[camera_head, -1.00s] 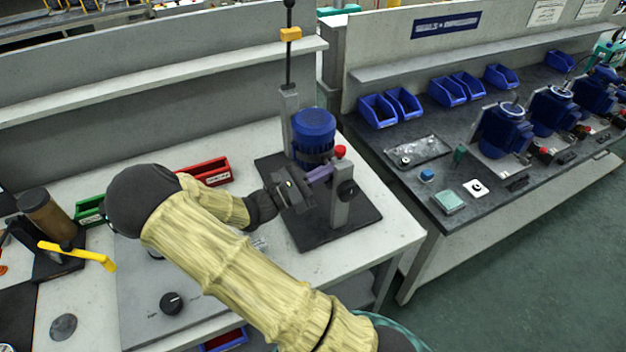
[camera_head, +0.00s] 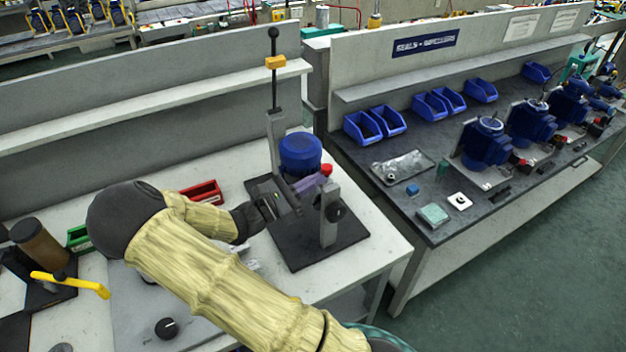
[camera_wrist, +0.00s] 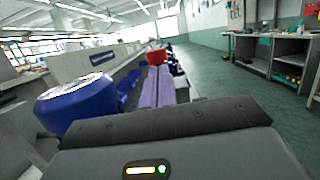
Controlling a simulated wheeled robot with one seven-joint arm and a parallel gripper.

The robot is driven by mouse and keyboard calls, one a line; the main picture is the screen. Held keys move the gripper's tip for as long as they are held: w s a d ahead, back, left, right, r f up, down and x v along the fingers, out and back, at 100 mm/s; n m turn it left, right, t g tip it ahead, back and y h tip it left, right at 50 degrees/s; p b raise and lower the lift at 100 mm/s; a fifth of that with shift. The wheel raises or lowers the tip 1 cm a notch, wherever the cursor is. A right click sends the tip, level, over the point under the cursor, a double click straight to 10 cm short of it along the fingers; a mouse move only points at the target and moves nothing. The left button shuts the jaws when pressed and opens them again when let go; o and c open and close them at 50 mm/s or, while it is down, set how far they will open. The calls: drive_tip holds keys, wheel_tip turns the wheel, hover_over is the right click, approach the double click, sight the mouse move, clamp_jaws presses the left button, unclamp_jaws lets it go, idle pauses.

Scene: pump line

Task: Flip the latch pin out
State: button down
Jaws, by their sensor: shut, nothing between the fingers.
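My gripper (camera_head: 322,178) is shut and empty. Its purple fingers lie between the blue pump motor (camera_head: 300,150) and the grey post with a black knob (camera_head: 329,212) on the dark base plate. A red knob (camera_head: 326,169) is just beyond the fingertips; I cannot tell whether they touch it. In the wrist view, the closed fingers (camera_wrist: 158,68) point at the red knob (camera_wrist: 157,56), and the blue motor (camera_wrist: 78,104) is at the left. I cannot clearly make out the latch pin; the fingers and wrist hide part of the fixture.
A red bin (camera_head: 205,192) and a yellow handle (camera_head: 70,283) are on the bench to the left. The dark bench to the right holds blue bins (camera_head: 363,128) and several pumps.

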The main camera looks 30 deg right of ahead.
drive_tip(key=shift+r, duration=0.15)
drive_tip(key=a+f+b, duration=0.3)
drive_tip(key=a+f, duration=0.3)
drive_tip(key=a, duration=0.3)
drive_tip(key=shift+s+a+f, duration=0.2)
drive_tip(key=shift+a+f, duration=0.15)
idle(0.5)
